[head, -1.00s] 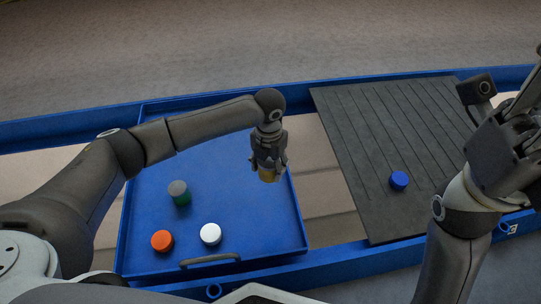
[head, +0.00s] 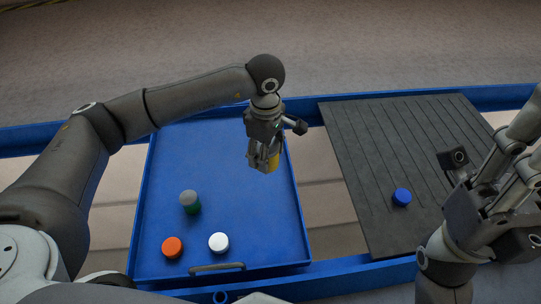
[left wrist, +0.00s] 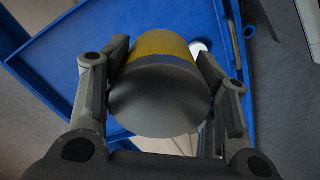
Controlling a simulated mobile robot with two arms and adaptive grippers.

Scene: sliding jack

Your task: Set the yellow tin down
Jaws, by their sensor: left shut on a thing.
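The yellow tin (head: 272,162), with a grey end, is between the fingers of my left gripper (head: 264,160). It also fills the middle of the left wrist view (left wrist: 160,90), with a finger on each side. In the head view it shows against the right part of the blue tray (head: 225,170), near its right wall. Its height above the tray is hard to judge, and my gripper partly hides it. My right gripper (head: 500,190) is at the right edge, over the dark ribbed board's side; its fingertips are unclear.
The tray has a handle (head: 217,267) in front. A blue tin (head: 401,197) stands on the ribbed board (head: 375,150). The tray's far half looks clear.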

